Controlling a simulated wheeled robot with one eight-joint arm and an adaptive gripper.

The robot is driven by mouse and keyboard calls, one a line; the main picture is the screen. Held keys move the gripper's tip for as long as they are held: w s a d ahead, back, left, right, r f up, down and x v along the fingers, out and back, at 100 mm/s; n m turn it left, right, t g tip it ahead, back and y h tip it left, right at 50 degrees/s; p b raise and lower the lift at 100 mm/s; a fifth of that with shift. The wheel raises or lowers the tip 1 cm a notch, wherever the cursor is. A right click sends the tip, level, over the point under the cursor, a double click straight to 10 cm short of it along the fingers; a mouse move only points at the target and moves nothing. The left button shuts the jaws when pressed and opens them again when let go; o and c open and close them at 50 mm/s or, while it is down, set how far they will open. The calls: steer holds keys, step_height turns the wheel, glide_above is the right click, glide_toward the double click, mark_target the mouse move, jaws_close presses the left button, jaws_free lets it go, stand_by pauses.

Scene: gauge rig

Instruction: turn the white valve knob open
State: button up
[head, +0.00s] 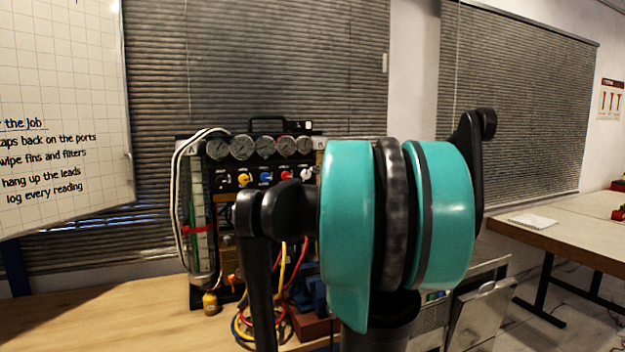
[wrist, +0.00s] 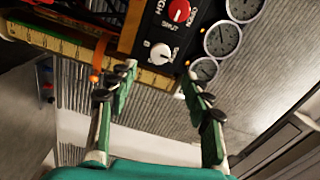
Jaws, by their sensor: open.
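The white valve knob (wrist: 160,53) sits on the black panel of the gauge rig in the wrist view, next to the red knob (wrist: 179,10). It also shows in the head view (head: 306,174) at the right end of the knob row, just left of my arm. My gripper (wrist: 159,72) is open and empty in the wrist view. Its two fingertips point at the panel, one to each side of the white knob in the picture. I cannot tell how far they are from it. In the head view my arm hides the gripper.
The gauge rig (head: 199,245) stands on a wooden bench (head: 110,315), with round gauges (head: 243,147) above the knobs. Yellow (head: 244,180) and blue (head: 265,178) knobs share the row. Cables (head: 283,268) hang below, and a white cable (head: 176,190) loops at left. A whiteboard (head: 62,80) is further left.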

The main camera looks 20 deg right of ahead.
steer(key=shift+s, duration=1.25)
steer(key=s+a+f+n+g+y, duration=0.2)
steer(key=s+a+f+n+g, duration=0.3)
steer(key=a+f, duration=0.65)
steer(key=s+a+f+n+g+y, duration=0.25)
steer(key=s+a+f+n, duration=0.45)
steer(key=f, duration=0.7)
steer(key=s+d+f+n+g+h, duration=0.1)
steer(key=s+f+n+g+h, duration=0.2)
steer(key=s+f, duration=1.4)
steer(key=g+h, duration=0.2)
steer(key=g, duration=0.1)
steer(key=shift+s+d+f+n, duration=0.2)
steer(key=shift+s+n, duration=0.1)
steer(key=shift+s, duration=0.1)
